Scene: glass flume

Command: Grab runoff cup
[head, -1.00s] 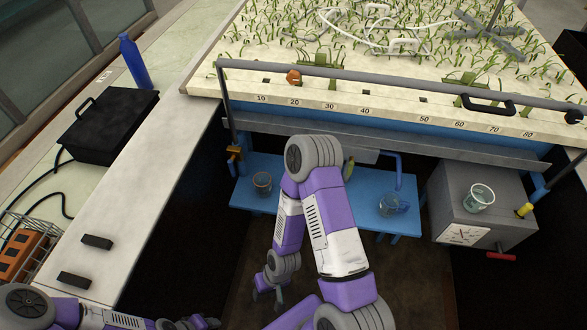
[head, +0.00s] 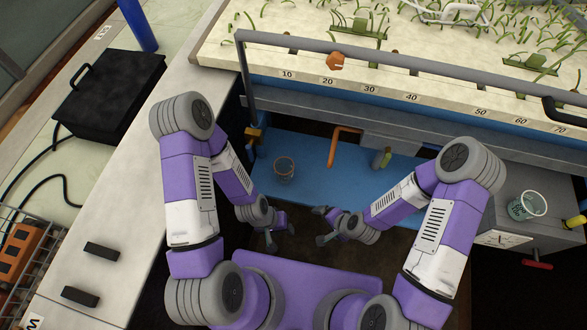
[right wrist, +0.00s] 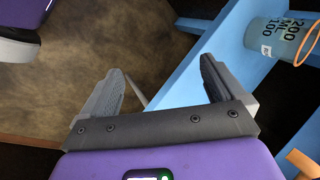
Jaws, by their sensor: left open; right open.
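A clear cup with an orange rim (head: 285,168) stands upright on the left part of the blue shelf (head: 330,178). In the right wrist view a cup with an orange rim and printed volume marks (right wrist: 272,42) is at the top right. My left gripper (head: 282,234) is open and empty, in front of the shelf and below the orange-rimmed cup. My right gripper (head: 320,226) is open and empty to its right; its spread fingers also show in the right wrist view (right wrist: 160,85).
An orange pipe (head: 340,143) hangs over the shelf behind my right gripper. The planted bed (head: 330,62) with its grey rail overhangs the shelf. A bench with a black case (head: 108,95) stands at the left. My right arm covers the shelf's right part.

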